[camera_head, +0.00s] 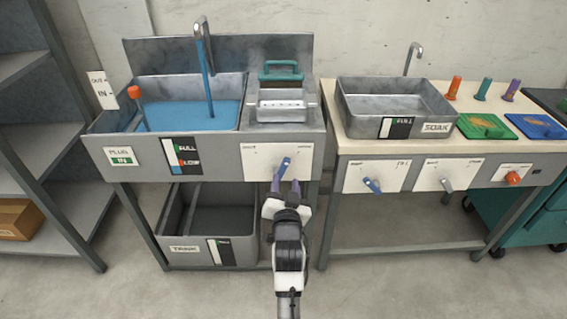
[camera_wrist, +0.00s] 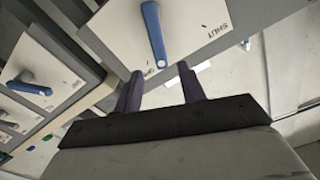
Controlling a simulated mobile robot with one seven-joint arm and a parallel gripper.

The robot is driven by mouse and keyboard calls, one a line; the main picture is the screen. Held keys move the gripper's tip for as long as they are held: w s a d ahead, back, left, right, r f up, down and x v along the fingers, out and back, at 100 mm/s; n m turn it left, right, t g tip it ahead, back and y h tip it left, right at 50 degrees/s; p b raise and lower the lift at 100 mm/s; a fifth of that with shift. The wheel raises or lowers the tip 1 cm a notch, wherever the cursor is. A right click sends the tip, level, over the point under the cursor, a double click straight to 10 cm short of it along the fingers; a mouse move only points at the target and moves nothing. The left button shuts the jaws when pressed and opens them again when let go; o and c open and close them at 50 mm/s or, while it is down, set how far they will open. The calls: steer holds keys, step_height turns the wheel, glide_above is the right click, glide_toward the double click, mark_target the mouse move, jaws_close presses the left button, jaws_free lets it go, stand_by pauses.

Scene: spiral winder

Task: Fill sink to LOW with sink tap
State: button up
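The left sink (camera_head: 110,125) holds blue water (camera_head: 190,116). A blue stream runs from the sink tap (camera_head: 200,32) into it. The level gauge (camera_head: 183,157) on the sink front has FULL above LOW, with blue in its lower part; the exact level is too small to read. The blue tap lever (camera_head: 281,168) is tilted on a white panel below the tap's right side. It also shows in the wrist view (camera_wrist: 154,35), near a SHUT label. My gripper (camera_head: 286,188) is open and empty just below the lever's lower end; its fingers (camera_wrist: 160,88) are apart.
An orange-topped plug handle (camera_head: 135,92) stands at the sink's left, above a PLUG IN sign (camera_head: 122,156). A tank (camera_head: 205,250) sits below. A SOAK basin (camera_head: 345,100) and other levers (camera_head: 372,185) are on the right bench. A shelf stands left.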

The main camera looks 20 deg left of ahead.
mark_target(285, 167)
steer(key=p+x, duration=0.1)
steer(key=x, duration=0.7)
jaws_close()
